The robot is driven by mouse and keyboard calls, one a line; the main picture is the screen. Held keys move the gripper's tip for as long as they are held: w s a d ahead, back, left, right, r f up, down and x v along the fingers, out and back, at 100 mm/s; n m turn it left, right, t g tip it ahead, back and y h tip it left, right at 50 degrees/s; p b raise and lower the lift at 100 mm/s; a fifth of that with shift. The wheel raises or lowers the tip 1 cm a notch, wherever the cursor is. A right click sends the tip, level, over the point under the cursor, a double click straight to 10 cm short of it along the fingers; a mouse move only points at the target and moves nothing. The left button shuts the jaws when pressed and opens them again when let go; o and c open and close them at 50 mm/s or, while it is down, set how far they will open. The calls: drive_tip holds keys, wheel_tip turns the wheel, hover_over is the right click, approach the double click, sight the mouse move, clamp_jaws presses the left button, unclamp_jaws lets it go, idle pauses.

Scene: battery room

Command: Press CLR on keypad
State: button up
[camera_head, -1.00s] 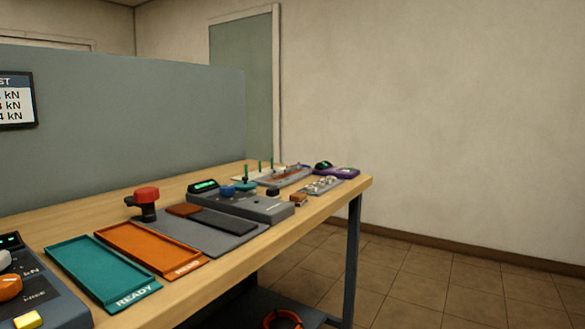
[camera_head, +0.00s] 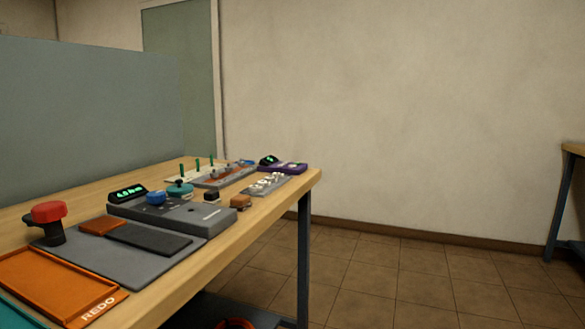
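No keypad with a readable CLR key shows in the head view. A purple device (camera_head: 284,166) with a small dark green-lit display stands at the far end of the bench; its keys, if any, are too small to make out. A grey instrument (camera_head: 190,215) with a green-lit display (camera_head: 129,193) and a blue knob (camera_head: 155,198) stands nearer on the bench; no CLR label shows on it. My gripper is not in view.
The wooden bench (camera_head: 222,243) runs along the left. It bears an orange REDO tray (camera_head: 58,290), a red-topped knob (camera_head: 48,212) and a small plate with white parts (camera_head: 268,183). Tiled floor (camera_head: 400,285) is clear to the right. Another table (camera_head: 573,150) shows at the right edge.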

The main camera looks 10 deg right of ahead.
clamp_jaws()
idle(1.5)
